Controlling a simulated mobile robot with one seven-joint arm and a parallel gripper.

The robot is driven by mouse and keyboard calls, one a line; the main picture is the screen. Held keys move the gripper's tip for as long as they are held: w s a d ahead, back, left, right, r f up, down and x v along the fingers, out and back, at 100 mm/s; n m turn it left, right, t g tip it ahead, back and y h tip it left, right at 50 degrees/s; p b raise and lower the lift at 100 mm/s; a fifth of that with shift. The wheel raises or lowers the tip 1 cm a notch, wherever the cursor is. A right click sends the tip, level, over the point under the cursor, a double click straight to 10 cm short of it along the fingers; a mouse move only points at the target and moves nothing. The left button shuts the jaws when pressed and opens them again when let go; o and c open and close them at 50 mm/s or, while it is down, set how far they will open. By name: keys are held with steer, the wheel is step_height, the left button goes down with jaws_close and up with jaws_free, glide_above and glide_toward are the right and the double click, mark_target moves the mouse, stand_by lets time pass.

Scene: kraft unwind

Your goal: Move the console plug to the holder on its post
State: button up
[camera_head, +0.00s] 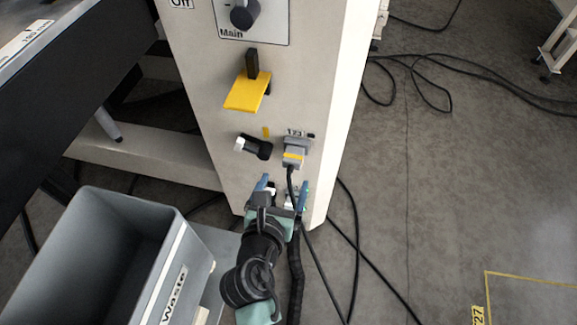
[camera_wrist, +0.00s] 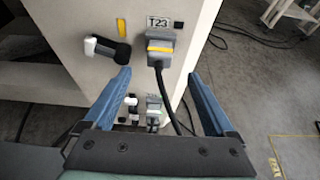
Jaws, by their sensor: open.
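The console plug (camera_head: 294,157) is grey with a yellow band and sits at the socket under the T23 label on the pale post. Its black cable hangs down. In the wrist view the plug (camera_wrist: 160,50) is just beyond my fingertips, with the cable running down between the fingers. My gripper (camera_head: 284,188) has blue fingers, spread apart and empty, below the plug; it also shows in the wrist view (camera_wrist: 158,80). I cannot tell which fitting is the holder. A black fitting with a white end (camera_head: 256,147) is left of the plug, and a yellow bracket (camera_head: 247,93) is higher up.
A grey waste bin (camera_head: 100,250) stands at the lower left, near my arm. Small fittings (camera_wrist: 153,108) are low on the post, partly behind my gripper. A Main switch (camera_head: 243,15) is at the top. Black cables (camera_head: 440,60) lie on the otherwise open floor at right.

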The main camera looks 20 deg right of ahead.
mark_target(291, 164)
steer(key=b+x, duration=0.2)
steer(key=x, duration=0.7)
steer(key=shift+b, duration=0.3)
steer(key=shift+c, duration=0.2)
jaws_close()
stand_by(0.4)
steer(key=shift+s+a+p, duration=0.35)
steer(key=shift+s+a, duration=0.2)
steer(key=shift+s, duration=0.25)
steer(key=shift+s+a+p, duration=0.4)
steer(key=shift+s+a, duration=0.15)
steer(key=shift+s, duration=0.3)
steer(key=shift+s+a+p, duration=0.35)
steer(key=shift+s+a, duration=0.25)
steer(key=shift+s, duration=0.2)
